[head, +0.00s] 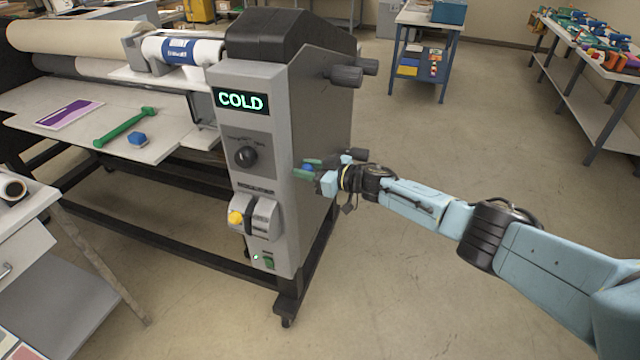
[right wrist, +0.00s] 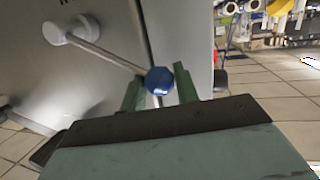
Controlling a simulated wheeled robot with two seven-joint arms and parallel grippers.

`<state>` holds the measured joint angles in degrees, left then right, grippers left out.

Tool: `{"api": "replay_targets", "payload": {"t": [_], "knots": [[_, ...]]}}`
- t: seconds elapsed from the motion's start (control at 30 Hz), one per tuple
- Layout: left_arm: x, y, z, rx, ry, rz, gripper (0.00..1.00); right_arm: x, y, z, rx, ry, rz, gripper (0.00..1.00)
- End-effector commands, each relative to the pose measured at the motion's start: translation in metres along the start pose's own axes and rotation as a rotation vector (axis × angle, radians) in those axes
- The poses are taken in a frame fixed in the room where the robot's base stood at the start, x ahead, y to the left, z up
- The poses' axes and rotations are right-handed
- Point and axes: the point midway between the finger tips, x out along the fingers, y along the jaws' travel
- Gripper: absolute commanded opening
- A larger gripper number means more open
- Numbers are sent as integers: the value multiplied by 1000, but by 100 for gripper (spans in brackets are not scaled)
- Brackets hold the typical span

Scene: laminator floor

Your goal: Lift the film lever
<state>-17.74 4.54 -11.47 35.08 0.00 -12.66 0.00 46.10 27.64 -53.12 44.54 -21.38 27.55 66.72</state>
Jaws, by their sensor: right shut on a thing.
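The film lever is a thin metal rod with a blue knob (right wrist: 159,81) at its end and a round pivot (right wrist: 70,30) on the side panel of the laminator (head: 325,120). In the right wrist view the rod slants from the pivot at upper left down to the knob. My right gripper (right wrist: 158,90) has its green fingers on either side of the blue knob and is shut on it. In the head view the right gripper (head: 310,169) is at the machine's right side, with the blue knob partly hidden between its fingers. My left gripper is not in view.
A green tool (head: 125,127) lies on the feed table.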

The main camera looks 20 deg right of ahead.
Motion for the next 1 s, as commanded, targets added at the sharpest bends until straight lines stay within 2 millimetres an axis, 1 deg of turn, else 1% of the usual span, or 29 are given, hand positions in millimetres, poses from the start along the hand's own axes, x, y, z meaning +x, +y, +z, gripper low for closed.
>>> {"api": "replay_targets", "payload": {"t": [0.1, 0.23, 0.37, 0.53, 0.7, 1.0], "knots": [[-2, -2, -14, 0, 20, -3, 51, 7, 3, -7, 69, -21, -21, 0], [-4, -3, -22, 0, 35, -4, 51, 10, 7, -12, 138, -37, -39, 0], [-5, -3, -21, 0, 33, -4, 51, 12, 10, -16, 188, -48, -50, 0], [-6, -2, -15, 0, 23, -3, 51, 12, 13, -19, 227, -55, -56, 0], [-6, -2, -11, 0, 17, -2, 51, 12, 14, -19, 240, -59, -58, 0], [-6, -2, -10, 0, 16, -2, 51, 12, 13, -18, 241, -60, -59, 0]]}}
